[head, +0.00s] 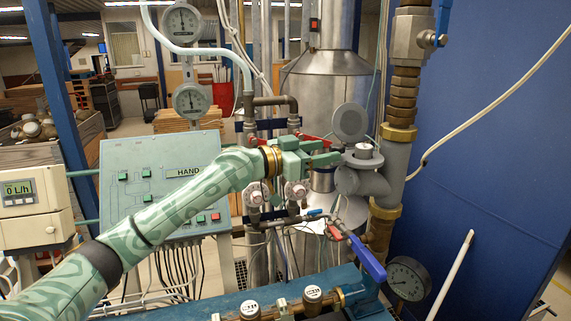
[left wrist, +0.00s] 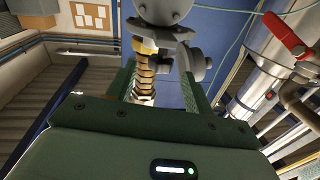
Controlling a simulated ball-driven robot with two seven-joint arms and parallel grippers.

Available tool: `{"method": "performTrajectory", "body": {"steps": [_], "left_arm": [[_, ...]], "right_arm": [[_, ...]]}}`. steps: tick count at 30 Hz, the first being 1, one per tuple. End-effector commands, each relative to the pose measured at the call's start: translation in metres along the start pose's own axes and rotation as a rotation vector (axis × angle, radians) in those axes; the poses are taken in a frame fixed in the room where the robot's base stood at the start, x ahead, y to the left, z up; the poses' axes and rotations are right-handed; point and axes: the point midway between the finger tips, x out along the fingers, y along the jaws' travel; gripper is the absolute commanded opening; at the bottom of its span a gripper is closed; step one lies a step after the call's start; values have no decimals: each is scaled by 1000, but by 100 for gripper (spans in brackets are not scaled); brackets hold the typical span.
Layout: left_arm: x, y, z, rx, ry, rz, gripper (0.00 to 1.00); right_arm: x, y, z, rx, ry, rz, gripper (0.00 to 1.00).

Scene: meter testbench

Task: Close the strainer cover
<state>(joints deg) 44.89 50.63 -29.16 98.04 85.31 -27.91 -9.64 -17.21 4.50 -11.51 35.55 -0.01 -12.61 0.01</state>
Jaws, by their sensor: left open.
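The grey strainer (head: 368,183) is fixed to the vertical brass-and-grey pipe at the right. Its round grey cover (head: 350,122) stands raised above and behind the strainer's top opening, its flat face toward the head camera. My left gripper (head: 334,153) is just left of the strainer, below the cover, with its fingers pointing right. In the left wrist view my left gripper (left wrist: 158,75) has its two green fingers apart with nothing held between them. Grey strainer parts (left wrist: 172,38) show past the fingertips there; I cannot tell contact. My right gripper is out of view.
A blue-handled valve (head: 367,257) and a pressure gauge (head: 408,279) sit below the strainer. A red lever (left wrist: 285,35) shows at the right of the left wrist view. A control panel (head: 150,175) stands behind my left arm. A blue wall (head: 480,130) bounds the right side.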

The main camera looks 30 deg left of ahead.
Motion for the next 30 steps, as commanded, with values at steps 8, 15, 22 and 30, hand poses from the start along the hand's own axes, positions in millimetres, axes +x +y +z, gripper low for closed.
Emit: {"method": "performTrajectory", "body": {"steps": [8,15,22,30], "left_arm": [[-77,0,9,4,-9,-1,52],[-110,0,6,1,-7,0,52],[-115,1,2,0,-4,3,52],[-109,11,21,16,-35,21,52]], "right_arm": [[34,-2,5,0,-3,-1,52],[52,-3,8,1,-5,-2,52],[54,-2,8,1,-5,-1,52],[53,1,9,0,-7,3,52]]}}
